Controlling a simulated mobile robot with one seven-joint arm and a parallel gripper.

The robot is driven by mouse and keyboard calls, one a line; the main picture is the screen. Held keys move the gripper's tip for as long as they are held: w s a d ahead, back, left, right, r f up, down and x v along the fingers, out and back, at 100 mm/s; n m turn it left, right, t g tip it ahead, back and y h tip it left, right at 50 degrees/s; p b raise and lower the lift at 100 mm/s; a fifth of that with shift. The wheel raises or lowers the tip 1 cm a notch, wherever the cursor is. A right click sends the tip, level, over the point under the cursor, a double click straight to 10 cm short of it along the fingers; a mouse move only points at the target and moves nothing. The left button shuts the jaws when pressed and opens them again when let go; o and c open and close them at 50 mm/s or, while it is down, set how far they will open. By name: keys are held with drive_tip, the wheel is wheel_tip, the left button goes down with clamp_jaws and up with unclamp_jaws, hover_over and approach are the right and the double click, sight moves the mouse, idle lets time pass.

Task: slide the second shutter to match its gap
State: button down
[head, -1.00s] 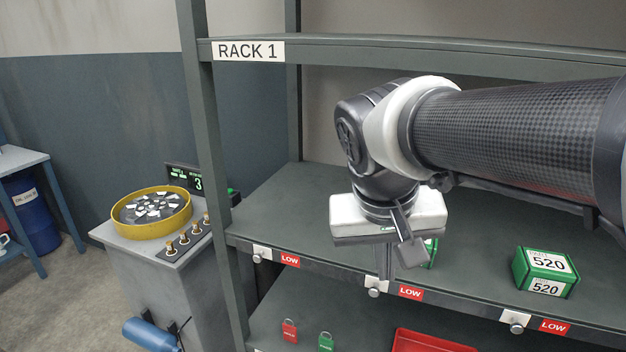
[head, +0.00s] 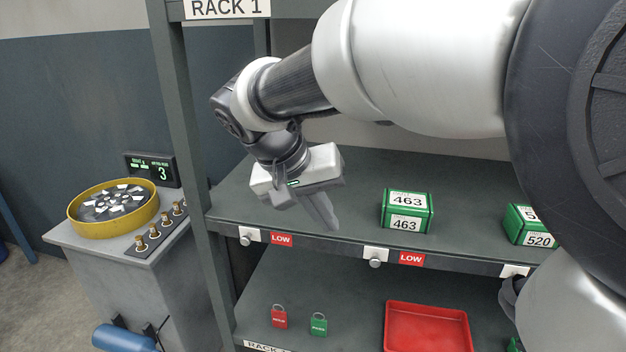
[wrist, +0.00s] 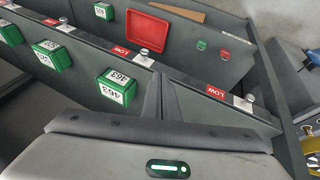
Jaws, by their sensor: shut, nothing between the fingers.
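The second shutter (head: 375,257) is a small white plate with a round knob on the front edge of the rack shelf, left of a red LOW label (head: 411,258). It also shows in the wrist view (wrist: 145,57). The first shutter (head: 250,236) is further left, and a third (head: 515,271) is at the right, partly hidden by my arm. My gripper (head: 327,217) is shut and empty. It is tilted over the shelf between the first and second shutters, apart from both knobs. I cannot make out the gap markings.
A green 463 box (head: 407,212) stands on the shelf behind the second shutter, with a 520 box (head: 532,226) to its right. Below are a red tray (head: 427,328) and two tags. A yellow-rimmed bowl (head: 113,208) on a pedestal stands left of the rack post.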

sight(404, 258)
drive_tip(key=x, duration=0.4)
drive_tip(key=d+x, duration=0.1)
drive_tip(key=x, duration=0.3)
drive_tip(key=s+d+x, duration=0.1)
drive_tip(key=x, duration=0.3)
drive_tip(key=shift+r, duration=0.25)
drive_tip(key=shift+d+f, duration=0.25)
drive_tip(key=shift+d, duration=0.15)
drive_tip(key=shift+s+d, duration=0.1)
drive_tip(key=shift+d, duration=0.15)
drive_tip(key=d, duration=0.2)
drive_tip(key=s+d+b, duration=0.1)
drive_tip(key=d, duration=0.1)
drive_tip(key=s+d+b, duration=0.1)
drive_tip(key=d, duration=0.2)
drive_tip(key=shift+s+d, duration=0.1)
drive_tip(key=shift+s, duration=0.1)
drive_tip(key=shift+r, duration=0.1)
